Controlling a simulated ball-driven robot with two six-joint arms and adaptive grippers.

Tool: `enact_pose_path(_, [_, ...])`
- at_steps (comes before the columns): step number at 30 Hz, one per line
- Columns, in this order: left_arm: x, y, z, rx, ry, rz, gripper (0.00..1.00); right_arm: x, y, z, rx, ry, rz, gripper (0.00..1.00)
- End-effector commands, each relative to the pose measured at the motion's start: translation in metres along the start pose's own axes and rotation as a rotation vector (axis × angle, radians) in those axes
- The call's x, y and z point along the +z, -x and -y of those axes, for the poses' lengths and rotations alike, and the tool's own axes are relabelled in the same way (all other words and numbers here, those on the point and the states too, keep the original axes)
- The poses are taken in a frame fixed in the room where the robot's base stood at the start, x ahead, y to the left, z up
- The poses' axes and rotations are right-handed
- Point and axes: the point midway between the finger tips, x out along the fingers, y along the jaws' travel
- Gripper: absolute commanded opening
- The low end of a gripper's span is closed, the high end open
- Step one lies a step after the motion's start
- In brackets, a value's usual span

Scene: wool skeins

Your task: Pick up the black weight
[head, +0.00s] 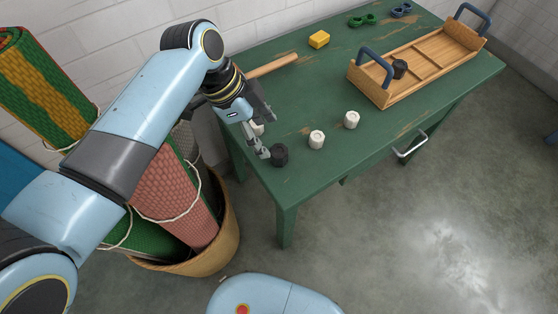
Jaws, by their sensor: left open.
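A black weight (279,155) stands on the near left corner of the green table (330,170). My left gripper (267,134) comes in from the left, open and empty. One fingertip is right beside the black weight's left side; I cannot tell whether it touches. The other finger is farther back over the table. A second small black piece (400,68) sits in the wooden tray (432,62). My right gripper is not in view.
White weights stand nearby: one (317,139), another (351,119), and one partly hidden behind my gripper (258,128). A yellow block (319,39) and a wooden rod (273,66) lie farther back. A basket (222,240) of rolled textiles stands left of the table.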

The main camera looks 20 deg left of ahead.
Motion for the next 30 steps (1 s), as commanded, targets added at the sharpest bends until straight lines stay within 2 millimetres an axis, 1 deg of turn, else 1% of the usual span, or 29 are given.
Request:
enact_pose_path(1, [0.004, -0.009, 0.0, 0.001, 0.0, 0.0, 0.66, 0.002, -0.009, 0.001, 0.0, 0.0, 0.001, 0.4])
enact_pose_path(3, [0.004, -0.013, 0.0, 0.002, 0.001, 0.0, 0.66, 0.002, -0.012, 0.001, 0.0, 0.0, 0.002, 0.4])
enact_pose_path(11, [0.002, -0.04, 0.0, 0.003, 0.001, 0.0, 0.66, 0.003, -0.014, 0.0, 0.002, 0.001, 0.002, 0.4])
enact_pose_path(15, [-0.002, -0.063, 0.002, 0.003, 0.001, -0.001, 0.66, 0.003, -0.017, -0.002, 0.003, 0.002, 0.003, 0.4])
enact_pose_path(18, [-0.001, -0.077, 0.003, 0.003, 0.0, 0.001, 0.66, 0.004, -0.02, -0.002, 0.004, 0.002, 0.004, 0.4])
enact_pose_path(21, [-0.001, -0.084, 0.003, 0.001, 0.0, 0.001, 0.66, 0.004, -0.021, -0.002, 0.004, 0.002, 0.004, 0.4])
enact_pose_path(28, [-0.002, -0.085, 0.003, 0.0, 0.0, 0.001, 0.66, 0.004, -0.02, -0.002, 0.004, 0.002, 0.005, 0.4])
enact_pose_path(30, [-0.002, -0.084, 0.003, 0.0, 0.0, 0.001, 0.57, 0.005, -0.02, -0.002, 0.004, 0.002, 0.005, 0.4])
